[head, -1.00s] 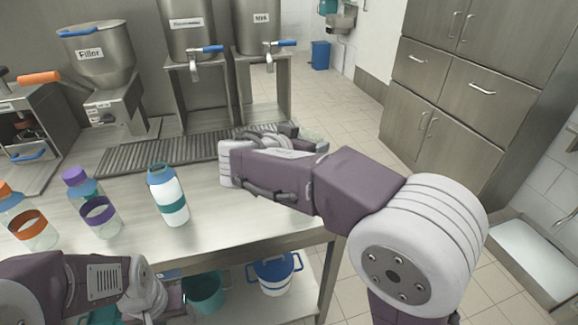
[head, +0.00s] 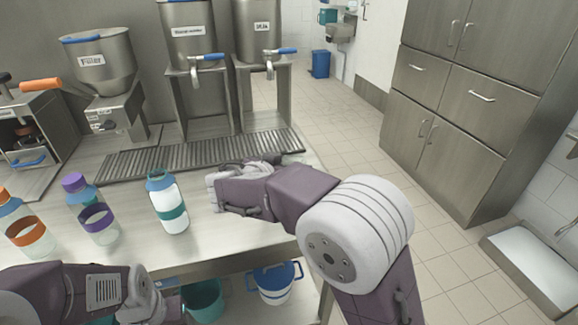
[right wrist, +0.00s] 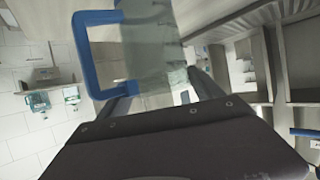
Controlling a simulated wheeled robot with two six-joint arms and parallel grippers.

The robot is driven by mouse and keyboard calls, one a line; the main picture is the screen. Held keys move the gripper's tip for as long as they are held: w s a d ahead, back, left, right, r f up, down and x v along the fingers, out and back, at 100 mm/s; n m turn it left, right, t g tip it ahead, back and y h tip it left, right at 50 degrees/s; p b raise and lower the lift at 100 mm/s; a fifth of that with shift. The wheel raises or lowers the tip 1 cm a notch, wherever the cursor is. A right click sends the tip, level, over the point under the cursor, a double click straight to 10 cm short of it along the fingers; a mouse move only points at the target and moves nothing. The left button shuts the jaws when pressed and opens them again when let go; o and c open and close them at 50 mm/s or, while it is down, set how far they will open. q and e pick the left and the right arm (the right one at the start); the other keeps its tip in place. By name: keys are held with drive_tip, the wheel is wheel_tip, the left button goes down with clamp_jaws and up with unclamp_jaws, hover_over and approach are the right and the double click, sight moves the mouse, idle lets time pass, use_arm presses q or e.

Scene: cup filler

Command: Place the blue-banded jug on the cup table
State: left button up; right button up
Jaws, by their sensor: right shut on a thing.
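In the right wrist view, the jug (right wrist: 150,50) is clear, with a blue handle (right wrist: 86,50) on its left side. My right gripper (right wrist: 160,88) is shut on it. In the head view my right gripper (head: 262,166) is beside the right end of the ribbed drain tray. There my own arm hides most of the jug. My left arm is at the lower left in the head view, with its gripper (head: 150,300) low at the table's front edge; its fingers cannot be made out. I cannot tell which surface is the cup table.
Orange-banded (head: 28,232), purple-banded (head: 95,217) and teal-banded (head: 171,212) bottles stand on the steel table (head: 135,240). The drain tray (head: 130,163) lies behind, below the filler (head: 100,65) and two dispensers. A blue-lidded bucket (head: 274,284) is beneath. Open floor lies right, before steel cabinets.

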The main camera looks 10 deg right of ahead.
drive_tip(key=shift+f, duration=0.2)
drive_tip(key=o, duration=2.1)
drive_tip(key=shift+r, duration=0.1)
drive_tip(key=shift+r, duration=0.2)
drive_tip(key=shift+s+a+r+p, duration=0.15)
drive_tip(key=shift+a+p, duration=0.05)
drive_tip(key=shift+p, duration=0.1)
drive_tip(key=v, duration=1.1)
drive_tip(key=shift+s, duration=0.2)
drive_tip(key=shift+a, duration=0.1)
